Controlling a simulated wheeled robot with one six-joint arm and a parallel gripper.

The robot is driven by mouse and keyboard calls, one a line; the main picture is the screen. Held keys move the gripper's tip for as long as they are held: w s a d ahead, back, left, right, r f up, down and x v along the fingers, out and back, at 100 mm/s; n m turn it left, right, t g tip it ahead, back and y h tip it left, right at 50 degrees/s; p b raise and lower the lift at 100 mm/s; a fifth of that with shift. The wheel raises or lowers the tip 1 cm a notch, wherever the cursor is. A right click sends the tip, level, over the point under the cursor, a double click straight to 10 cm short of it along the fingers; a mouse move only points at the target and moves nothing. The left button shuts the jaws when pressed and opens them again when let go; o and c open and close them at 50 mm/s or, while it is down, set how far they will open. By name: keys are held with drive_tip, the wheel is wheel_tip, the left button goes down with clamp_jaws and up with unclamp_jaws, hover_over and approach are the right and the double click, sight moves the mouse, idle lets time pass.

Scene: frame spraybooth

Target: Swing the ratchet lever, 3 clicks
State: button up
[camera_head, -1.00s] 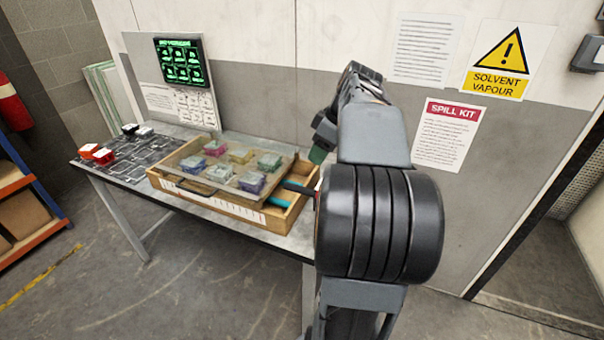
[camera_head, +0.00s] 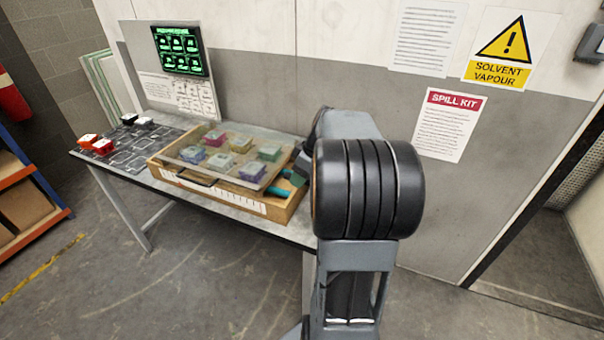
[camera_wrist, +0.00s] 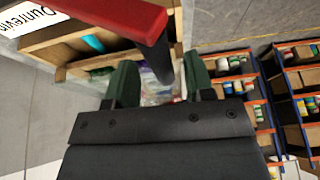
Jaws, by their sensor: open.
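In the wrist view a red bar (camera_wrist: 115,14), which looks like the ratchet lever, crosses the top. My gripper (camera_wrist: 160,82) has two green fingers standing apart, one on each side of that end piece. I cannot tell whether either finger touches it. In the head view my arm hides the lever and most of my gripper, at the right end of the wooden box (camera_head: 275,212). The box also shows behind the bar in the wrist view (camera_wrist: 70,52).
A clear lid (camera_head: 190,178) with a handle covers several coloured blocks in the box. A teal bar (camera_head: 283,190) lies at its right end. The box stands on a grey table (camera_head: 160,187) beside a dark patterned mat (camera_head: 122,160). A screen (camera_head: 180,50) stands behind.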

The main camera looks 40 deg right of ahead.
clamp_jaws()
idle(0.5)
